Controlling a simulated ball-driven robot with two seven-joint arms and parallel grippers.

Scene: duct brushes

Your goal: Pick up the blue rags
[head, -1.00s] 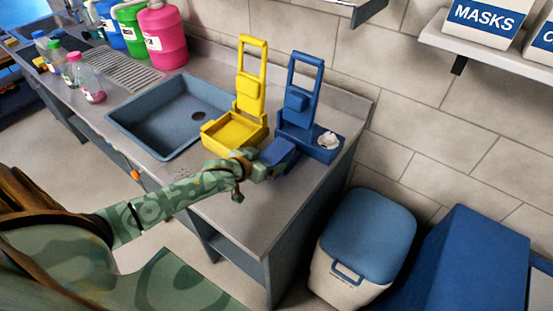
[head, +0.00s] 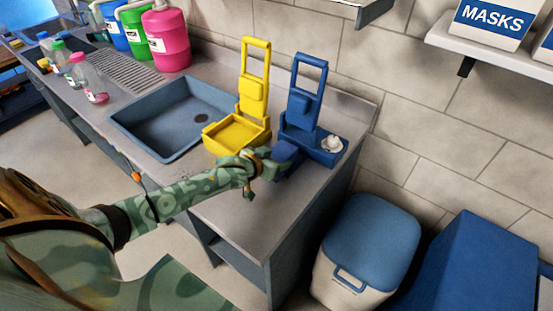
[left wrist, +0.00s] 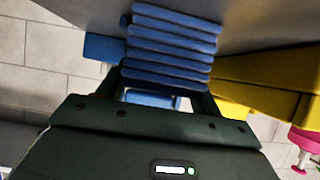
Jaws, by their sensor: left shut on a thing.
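The blue rags (left wrist: 172,45) show in the left wrist view as a folded, layered stack between the fingers of my left gripper (left wrist: 163,82). In the head view the rags (head: 287,152) are a small dark blue block at the end of my left gripper (head: 268,162). That gripper is shut on them. They are in front of the blue caddy (head: 304,105), overlapping its tray in the picture. I cannot tell whether they touch it or the counter. My right gripper is not in view.
A yellow caddy (head: 238,132) stands left of the blue one, beside the sink (head: 150,132). A crumpled white item (head: 331,144) lies in the blue caddy's tray. A blue-lidded bin (head: 368,240) stands right of the counter (head: 250,215). The counter's front corner is clear.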

